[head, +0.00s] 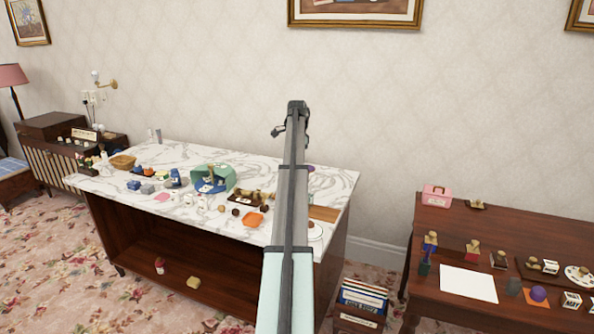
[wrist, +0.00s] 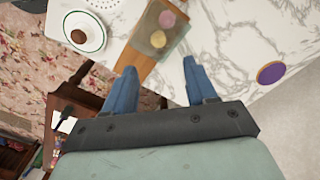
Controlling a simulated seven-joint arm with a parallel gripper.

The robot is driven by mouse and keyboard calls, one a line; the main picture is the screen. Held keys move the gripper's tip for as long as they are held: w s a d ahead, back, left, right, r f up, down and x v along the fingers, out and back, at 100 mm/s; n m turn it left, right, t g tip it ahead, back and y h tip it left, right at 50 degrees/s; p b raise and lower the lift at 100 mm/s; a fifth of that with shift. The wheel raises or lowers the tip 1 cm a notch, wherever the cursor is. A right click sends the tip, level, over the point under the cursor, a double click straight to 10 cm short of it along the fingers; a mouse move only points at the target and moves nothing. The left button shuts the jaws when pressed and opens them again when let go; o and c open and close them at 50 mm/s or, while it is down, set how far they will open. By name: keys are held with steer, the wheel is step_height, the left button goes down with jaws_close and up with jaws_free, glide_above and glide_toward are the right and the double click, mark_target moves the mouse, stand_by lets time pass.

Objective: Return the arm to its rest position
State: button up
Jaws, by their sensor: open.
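My arm reaches forward and up in the middle of the head view, with its far end (head: 297,106) against the patterned wall. In the wrist view my gripper (wrist: 160,80) has its two blue fingers spread apart with nothing between them. It is above the edge of the marble-topped table (wrist: 225,45). The same marble table (head: 110,184) spans the left and middle of the head view. The fingertips cannot be made out in the head view.
A wooden board (wrist: 140,50) with round pieces, a white plate (wrist: 85,33) and a purple disc (wrist: 271,73) lie on the marble. A brown desk (head: 430,287) is at right.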

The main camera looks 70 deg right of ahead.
steer(key=shift+r, duration=0.75)
steer(key=shift+a+f, duration=0.1)
